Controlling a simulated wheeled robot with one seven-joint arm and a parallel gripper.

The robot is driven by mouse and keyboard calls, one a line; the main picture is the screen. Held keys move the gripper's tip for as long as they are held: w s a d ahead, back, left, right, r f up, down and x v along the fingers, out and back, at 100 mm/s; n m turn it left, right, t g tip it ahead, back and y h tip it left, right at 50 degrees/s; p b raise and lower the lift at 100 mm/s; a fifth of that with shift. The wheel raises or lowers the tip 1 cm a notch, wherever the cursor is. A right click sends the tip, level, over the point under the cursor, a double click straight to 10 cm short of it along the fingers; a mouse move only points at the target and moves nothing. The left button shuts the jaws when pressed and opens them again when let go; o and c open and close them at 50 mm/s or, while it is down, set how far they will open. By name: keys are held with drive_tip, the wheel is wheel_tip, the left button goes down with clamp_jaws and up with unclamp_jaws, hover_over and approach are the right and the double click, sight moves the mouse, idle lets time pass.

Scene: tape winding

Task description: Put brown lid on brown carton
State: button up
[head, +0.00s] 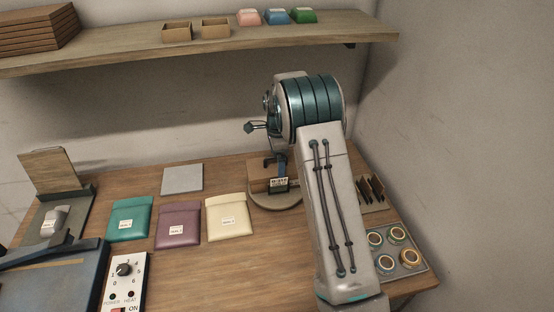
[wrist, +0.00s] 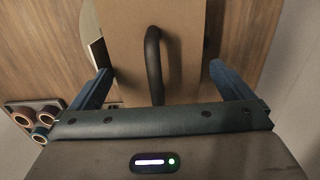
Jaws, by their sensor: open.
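In the wrist view a brown flat surface (wrist: 185,60) with a dark curved handle (wrist: 153,65) lies below my gripper (wrist: 160,70). I cannot tell whether this surface is the brown lid or the carton. The two blue fingers are apart, one on each side of the handle, and I see no grip on it. In the head view my arm hides most of the gripper.
A tray with several round rolls (head: 423,267) is at the right. Green (head: 131,219), purple (head: 179,225) and cream (head: 229,218) pouches lie left. A control box (head: 124,283) is in front. Two open brown boxes (head: 177,32) sit on the shelf (head: 120,51).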

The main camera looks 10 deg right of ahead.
wheel_tip(320, 180, up, 7)
drive_tip(key=shift+f+b, duration=0.15)
drive_tip(key=shift+b, duration=0.6)
drive_tip(key=s+r+n+t, duration=0.1)
drive_tip(key=s+r+n, duration=0.3)
drive_tip(key=s+r, duration=0.3)
drive_tip(key=s+r+n+t, duration=0.1)
drive_tip(key=s+r+n, duration=0.35)
drive_tip(key=s, duration=0.55)
drive_tip(key=s+f+n+t, duration=0.1)
drive_tip(key=s+n, duration=0.8)
drive_tip(key=s, duration=1.1)
drive_tip(key=shift+f+t, duration=0.15)
drive_tip(key=shift+t, duration=0.25)
drive_tip(key=shift+f+n, duration=0.1)
drive_tip(key=shift+n, duration=0.15)
